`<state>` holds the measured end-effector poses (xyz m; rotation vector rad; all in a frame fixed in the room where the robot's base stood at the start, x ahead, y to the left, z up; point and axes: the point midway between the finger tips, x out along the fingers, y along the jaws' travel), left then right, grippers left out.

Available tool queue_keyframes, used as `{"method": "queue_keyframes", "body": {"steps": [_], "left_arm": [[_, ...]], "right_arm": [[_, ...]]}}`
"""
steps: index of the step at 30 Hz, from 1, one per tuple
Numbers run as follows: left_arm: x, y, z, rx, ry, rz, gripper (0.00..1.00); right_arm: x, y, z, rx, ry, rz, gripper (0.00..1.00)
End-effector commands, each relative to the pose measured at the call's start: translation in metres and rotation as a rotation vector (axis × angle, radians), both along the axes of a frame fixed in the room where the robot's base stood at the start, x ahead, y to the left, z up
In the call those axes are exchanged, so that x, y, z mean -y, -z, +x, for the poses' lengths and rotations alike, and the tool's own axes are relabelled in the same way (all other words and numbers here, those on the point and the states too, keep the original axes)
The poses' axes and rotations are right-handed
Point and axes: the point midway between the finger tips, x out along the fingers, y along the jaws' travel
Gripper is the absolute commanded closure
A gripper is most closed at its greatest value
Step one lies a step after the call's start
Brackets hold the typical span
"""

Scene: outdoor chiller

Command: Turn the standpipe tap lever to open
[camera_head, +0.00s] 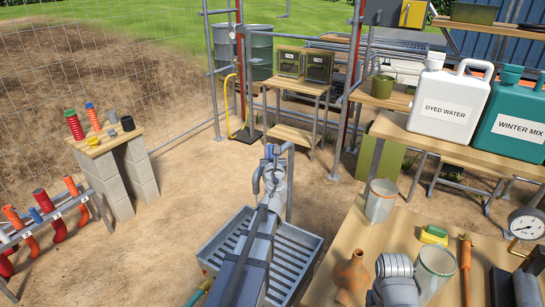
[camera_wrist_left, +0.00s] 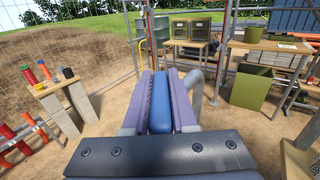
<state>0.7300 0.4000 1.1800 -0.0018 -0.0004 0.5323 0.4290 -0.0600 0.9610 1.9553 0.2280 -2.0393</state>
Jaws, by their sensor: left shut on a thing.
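The standpipe tap (camera_head: 289,170) is a grey metal pipe standing over the grated metal trough in the middle of the head view. Its grey pipe also shows in the left wrist view (camera_wrist_left: 196,88), just right of my fingers. My left gripper (camera_head: 271,165) reaches to the top of the tap. In the left wrist view the blue lever (camera_wrist_left: 161,105) lies lengthwise between the two purple-grey fingers, which are shut on it. My left arm hides part of the tap body and trough.
The grated trough (camera_head: 301,241) lies under my left arm. A wooden bench (camera_head: 400,235) at lower right holds cups, a gauge and a sponge. White and teal jugs stand on a shelf (camera_head: 395,130) behind. Bare dirt lies open left of the trough.

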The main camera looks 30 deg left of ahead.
Motion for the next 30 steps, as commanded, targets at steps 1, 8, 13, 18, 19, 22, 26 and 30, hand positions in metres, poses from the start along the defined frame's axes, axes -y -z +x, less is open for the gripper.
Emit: {"method": "queue_keyframes", "body": {"steps": [1,8,13,18,19,22,26,30], "left_arm": [[-0.005,0.0,-0.001,0.0,0.037,0.0,1.0],[-0.011,-0.001,0.0,0.0,0.246,0.001,1.0],[-0.015,-0.001,0.001,0.0,0.38,0.002,1.0],[-0.017,-0.001,0.001,0.0,0.487,0.002,1.0],[-0.017,-0.001,0.001,0.0,0.501,0.002,1.0],[-0.018,-0.001,0.001,0.0,0.545,0.002,1.0],[-0.019,-0.001,0.001,0.0,0.585,0.002,1.0],[-0.018,-0.001,0.001,0.0,0.609,0.002,1.0]], "right_arm": [[0.0,0.0,0.0,0.0,0.0,0.0,0.38],[0.0,0.0,0.001,0.0,0.0,0.0,0.38],[0.0,0.0,0.0,0.0,0.0,0.0,0.38],[0.0,0.0,0.0,0.0,0.0,0.0,0.38],[0.0,0.0,0.0,0.0,0.0,0.0,0.38],[0.0,0.0,0.0,0.0,0.0,0.0,0.38],[0.0,0.0,0.0,0.0,0.0,0.0,0.38],[0.0,0.0,0.0,0.0,0.0,0.0,0.38]]}}
